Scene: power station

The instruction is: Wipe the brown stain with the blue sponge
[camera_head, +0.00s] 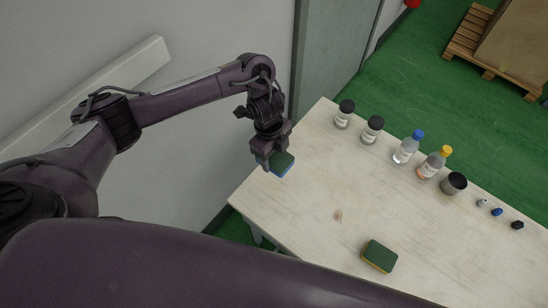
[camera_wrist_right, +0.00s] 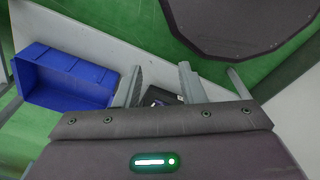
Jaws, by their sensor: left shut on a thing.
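The blue sponge (camera_head: 283,164), with a green top and a blue edge, is in my left gripper (camera_head: 268,163). The gripper is shut on it and holds it over the far left part of the pale table (camera_head: 300,208). The small brown stain (camera_head: 338,215) is on the tabletop, below and right of the sponge in the head view and apart from it. My right gripper (camera_wrist_right: 158,82) shows in the right wrist view with its fingers apart. A dark object (camera_wrist_right: 160,97) shows between and beyond them, partly hidden.
A green and yellow sponge (camera_head: 380,256) lies near the stain. Bottles (camera_head: 407,148), a dark cup (camera_head: 453,184) and small items (camera_head: 497,212) line the far edge. A wall stands left of the table. A blue bin (camera_wrist_right: 65,78) shows in the right wrist view.

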